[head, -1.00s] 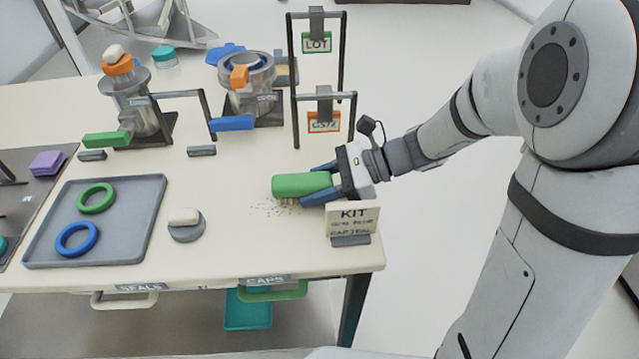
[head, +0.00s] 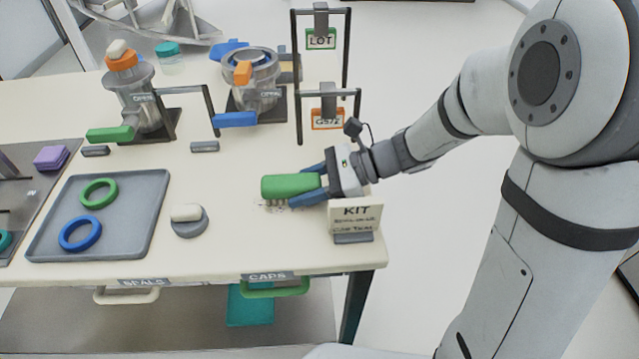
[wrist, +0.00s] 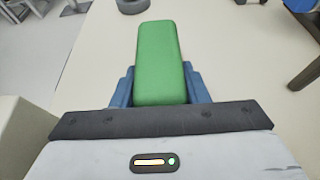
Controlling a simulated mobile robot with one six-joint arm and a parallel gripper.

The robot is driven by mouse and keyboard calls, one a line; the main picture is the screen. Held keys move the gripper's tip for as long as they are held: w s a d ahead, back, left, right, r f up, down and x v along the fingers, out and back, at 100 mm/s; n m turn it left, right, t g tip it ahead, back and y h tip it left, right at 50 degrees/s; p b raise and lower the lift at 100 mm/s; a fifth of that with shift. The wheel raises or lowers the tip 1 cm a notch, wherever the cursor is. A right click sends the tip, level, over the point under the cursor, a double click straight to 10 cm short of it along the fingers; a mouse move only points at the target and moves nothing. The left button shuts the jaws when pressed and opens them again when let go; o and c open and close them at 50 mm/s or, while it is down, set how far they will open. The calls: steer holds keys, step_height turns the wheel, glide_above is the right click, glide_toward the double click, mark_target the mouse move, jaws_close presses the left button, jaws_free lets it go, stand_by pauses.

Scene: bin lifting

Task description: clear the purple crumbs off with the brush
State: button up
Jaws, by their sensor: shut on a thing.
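My gripper (head: 318,184) is shut on the green brush (head: 288,185), low over the right part of the table. The brush lies level, its bristles pointing down at the tabletop. A patch of small dark crumbs (head: 268,206) shows beside and below the bristles; part of it is hidden under the brush. Their purple colour is hard to make out at this size. In the wrist view the green brush (wrist: 159,62) sits between the blue fingers, and no crumbs show there.
The KIT sign (head: 357,218) stands just in front of my gripper at the table's right edge. A grey tray (head: 122,236) with green and blue rings is at left. A round grey holder (head: 190,228) stands between.

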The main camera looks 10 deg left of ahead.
mark_target(279, 191)
steer(key=shift+s+a+f, duration=0.1)
steer(key=shift+s+a, duration=0.1)
steer(key=shift+a, duration=0.55)
steer(key=shift+s+a, duration=0.15)
steer(key=shift+a, duration=0.55)
steer(key=shift+s+a+f, duration=0.1)
steer(key=shift+s+a, duration=0.1)
steer(key=shift+a, duration=0.55)
steer(key=shift+s+a+r, duration=0.1)
steer(key=shift+s+a, duration=0.1)
steer(key=shift+a, duration=0.7)
steer(key=shift+s+a, duration=0.2)
steer(key=shift+a, duration=0.65)
steer(key=shift+d, duration=0.1)
